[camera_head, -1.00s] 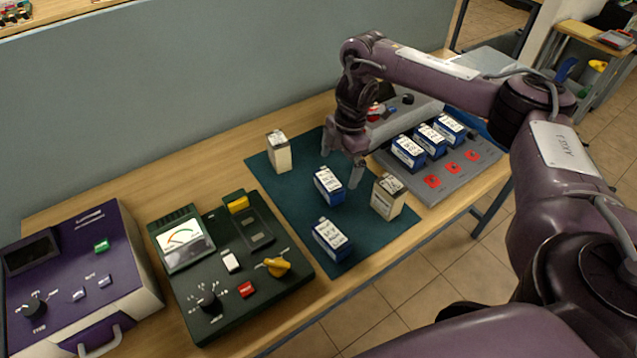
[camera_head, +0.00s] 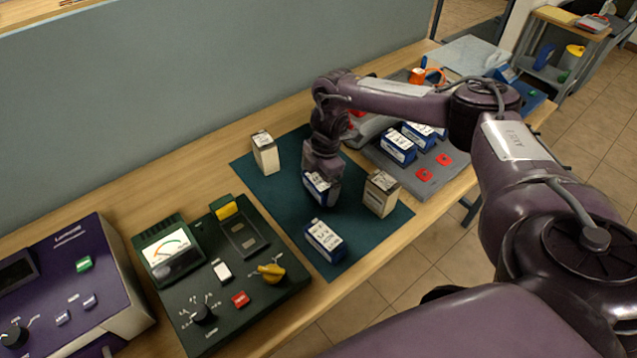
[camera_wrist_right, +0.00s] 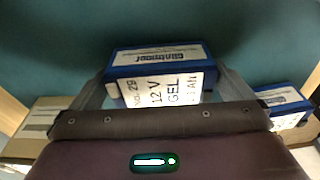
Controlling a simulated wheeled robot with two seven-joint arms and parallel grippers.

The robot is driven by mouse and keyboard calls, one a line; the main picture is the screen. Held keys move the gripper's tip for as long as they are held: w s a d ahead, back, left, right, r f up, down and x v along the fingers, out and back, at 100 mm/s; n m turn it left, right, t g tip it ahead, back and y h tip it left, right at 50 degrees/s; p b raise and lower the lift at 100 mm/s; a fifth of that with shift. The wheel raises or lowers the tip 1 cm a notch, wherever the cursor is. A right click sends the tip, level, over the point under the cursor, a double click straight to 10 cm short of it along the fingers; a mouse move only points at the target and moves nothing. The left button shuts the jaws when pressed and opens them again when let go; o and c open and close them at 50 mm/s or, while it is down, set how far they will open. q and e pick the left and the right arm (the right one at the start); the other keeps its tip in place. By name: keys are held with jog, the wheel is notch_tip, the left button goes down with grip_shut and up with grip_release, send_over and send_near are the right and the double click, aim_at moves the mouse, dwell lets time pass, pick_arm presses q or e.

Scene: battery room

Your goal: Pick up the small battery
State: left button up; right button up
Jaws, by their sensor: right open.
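A small blue and white battery (camera_head: 319,190) stands on the green mat (camera_head: 262,187) in the head view, partly hidden by my right gripper (camera_head: 322,182). The right wrist view shows this battery (camera_wrist_right: 160,62) between my two open fingers, with "12 V GEL" on its white label. I cannot tell whether the fingers touch it. A second blue and white battery (camera_head: 325,240) stands nearer the mat's front edge. Two cream batteries stand on the mat, one at the back left (camera_head: 265,155) and one at the right (camera_head: 380,196). My left gripper is not in view.
A dark green tester (camera_head: 235,290) with a dial and yellow knob stands left of the mat. A purple device (camera_head: 75,275) is further left. A grey rack (camera_head: 440,175) with blue batteries and red buttons stands right of the mat.

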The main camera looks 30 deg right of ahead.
jog(key=shift+c, duration=0.6)
jog(key=c, duration=1)
jog(key=shift+r, duration=0.1)
jog(key=shift+c, duration=0.3)
